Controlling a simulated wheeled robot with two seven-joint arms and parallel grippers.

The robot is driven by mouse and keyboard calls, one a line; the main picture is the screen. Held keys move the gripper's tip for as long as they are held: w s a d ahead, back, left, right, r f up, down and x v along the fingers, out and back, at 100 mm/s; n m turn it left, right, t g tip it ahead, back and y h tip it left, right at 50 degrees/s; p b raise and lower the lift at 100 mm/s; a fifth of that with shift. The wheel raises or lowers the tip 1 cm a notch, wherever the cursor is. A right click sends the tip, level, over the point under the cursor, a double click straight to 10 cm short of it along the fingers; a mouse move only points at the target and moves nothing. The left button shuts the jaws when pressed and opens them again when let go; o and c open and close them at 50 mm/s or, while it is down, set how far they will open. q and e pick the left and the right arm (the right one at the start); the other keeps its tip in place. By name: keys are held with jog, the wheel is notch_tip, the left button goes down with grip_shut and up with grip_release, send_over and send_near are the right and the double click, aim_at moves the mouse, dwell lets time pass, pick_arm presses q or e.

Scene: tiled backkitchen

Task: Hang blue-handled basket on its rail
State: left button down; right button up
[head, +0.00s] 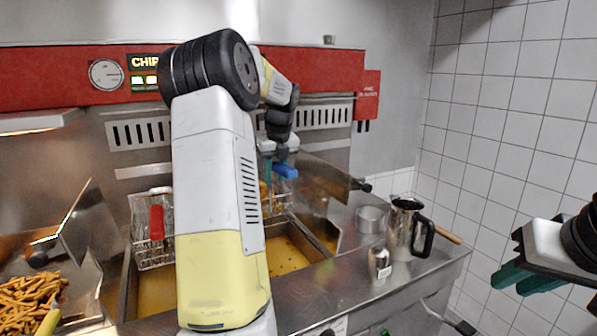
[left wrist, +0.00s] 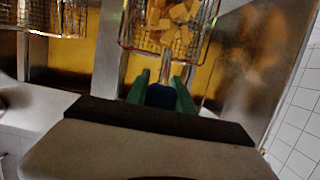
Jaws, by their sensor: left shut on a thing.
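My left gripper (head: 277,160) is shut on the blue handle (head: 287,171) of a wire basket. In the left wrist view the green fingers stand on either side of the blue handle (left wrist: 160,95). The wire basket (left wrist: 175,38) there holds golden chunks of food and is over the amber oil. In the head view my left arm hides most of this basket. The slotted metal rail (head: 322,115) runs along the fryer back behind the gripper. My right gripper (head: 527,279) is off to the right, apart from everything; its finger gap is unclear.
A red-handled basket (head: 155,225) hangs at the left well. Fries (head: 30,303) lie in a tray at far left. A steel jug (head: 407,228), a shaker (head: 379,262) and a round metal ring (head: 371,219) stand on the counter right of the fryer.

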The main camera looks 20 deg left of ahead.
pick_arm(q)
jog(key=shift+f, duration=0.25)
jog(key=shift+f, duration=0.65)
jog(key=c, duration=1)
grip_release()
